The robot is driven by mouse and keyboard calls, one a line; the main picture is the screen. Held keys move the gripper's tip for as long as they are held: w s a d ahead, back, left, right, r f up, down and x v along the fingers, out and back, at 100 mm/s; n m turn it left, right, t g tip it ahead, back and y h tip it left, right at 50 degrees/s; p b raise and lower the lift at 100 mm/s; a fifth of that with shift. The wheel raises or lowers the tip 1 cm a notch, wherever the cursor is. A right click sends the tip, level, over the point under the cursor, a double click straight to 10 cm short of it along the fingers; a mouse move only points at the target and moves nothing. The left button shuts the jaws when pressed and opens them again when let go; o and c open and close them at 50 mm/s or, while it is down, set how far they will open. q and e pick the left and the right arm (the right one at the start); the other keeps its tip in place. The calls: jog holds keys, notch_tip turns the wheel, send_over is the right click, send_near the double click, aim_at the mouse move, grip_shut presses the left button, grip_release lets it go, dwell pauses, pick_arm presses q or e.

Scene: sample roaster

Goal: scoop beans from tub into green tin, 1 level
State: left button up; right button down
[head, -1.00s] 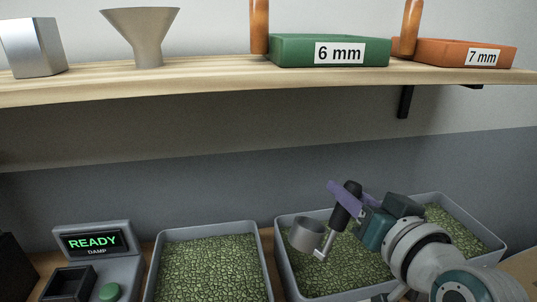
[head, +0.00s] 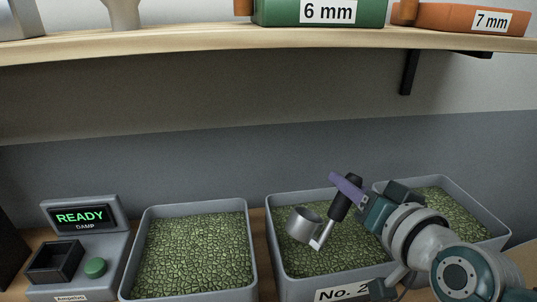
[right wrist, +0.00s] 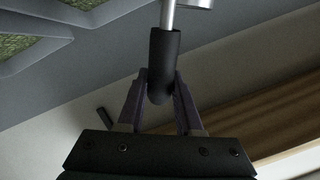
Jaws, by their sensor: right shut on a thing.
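My right gripper (head: 348,191) is shut on the black handle (head: 343,207) of a metal scoop. The scoop's round cup (head: 302,232) hangs at the handle's lower left, over the beans of the middle tub (head: 268,225), labelled "No. 2". The cup's mouth faces up and its inside looks grey; any contents cannot be made out. In the right wrist view the handle (right wrist: 164,60) sits between the purple fingers, with the cup mostly out of frame. I see no tin I can name as the green tin. My left gripper is not in view.
Other bean tubs stand left (head: 150,235) and right (head: 490,222) of it. A grey machine (head: 110,245) reading "READY DAMP" is at far left. Above, a wooden shelf (head: 200,44) holds a green "6 mm" box (head: 375,12) and an orange "7 mm" box (head: 440,17).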

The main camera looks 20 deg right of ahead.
jog(key=w+d+f+m+b, duration=0.1)
jog(key=d+f+b, duration=0.4)
jog(key=f+b, duration=0.5)
notch_tip(320, 180, up, 6)
jog(key=a+n+t+h+p, duration=0.1)
jog(key=a+n+p, duration=0.1)
jog(key=n, duration=0.2)
jog(key=shift+s+a, duration=0.2)
jog(key=shift+a, duration=0.15)
jog(key=shift+f, duration=0.1)
dwell(0.9)
